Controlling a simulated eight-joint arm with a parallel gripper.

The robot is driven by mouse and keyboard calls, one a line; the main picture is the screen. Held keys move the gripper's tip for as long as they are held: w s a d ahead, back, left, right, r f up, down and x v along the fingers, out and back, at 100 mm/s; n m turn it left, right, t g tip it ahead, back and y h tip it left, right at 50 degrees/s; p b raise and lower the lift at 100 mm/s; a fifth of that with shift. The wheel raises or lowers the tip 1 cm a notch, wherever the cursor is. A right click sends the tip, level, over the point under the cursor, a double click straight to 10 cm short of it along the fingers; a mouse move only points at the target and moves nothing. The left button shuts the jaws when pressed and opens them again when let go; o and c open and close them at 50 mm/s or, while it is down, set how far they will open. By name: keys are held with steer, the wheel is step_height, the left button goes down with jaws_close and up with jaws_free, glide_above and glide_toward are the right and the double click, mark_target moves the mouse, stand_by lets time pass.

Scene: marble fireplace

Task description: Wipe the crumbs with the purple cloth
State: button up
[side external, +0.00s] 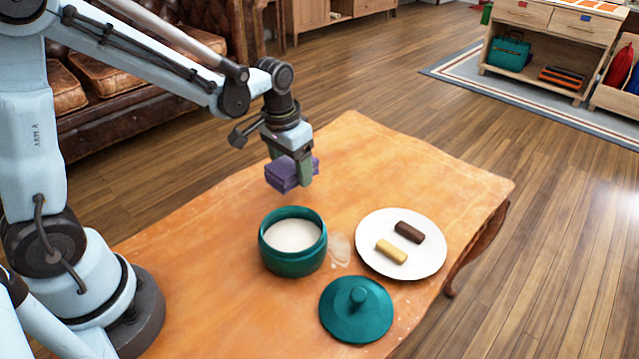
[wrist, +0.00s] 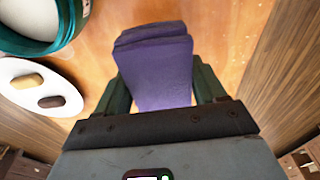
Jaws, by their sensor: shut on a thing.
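My gripper (side external: 292,168) is shut on the folded purple cloth (side external: 284,174) and holds it above the wooden table, behind the teal pot. In the wrist view the cloth (wrist: 155,65) sits between the two green fingers of my gripper (wrist: 160,85). A pale, whitish patch (side external: 339,247) that looks like the crumbs lies on the table between the teal pot and the white plate. Its single grains are too small to make out. The cloth is apart from this patch.
The open teal pot (side external: 270,256) holds something white. Its teal lid (side external: 352,325) lies in front of it. A white plate (side external: 428,262) at the right holds a brown bar (side external: 409,232) and a yellow bar (side external: 391,252). The back of the table (side external: 400,160) is clear.

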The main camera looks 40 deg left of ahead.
steer(key=shift+r, duration=1.75)
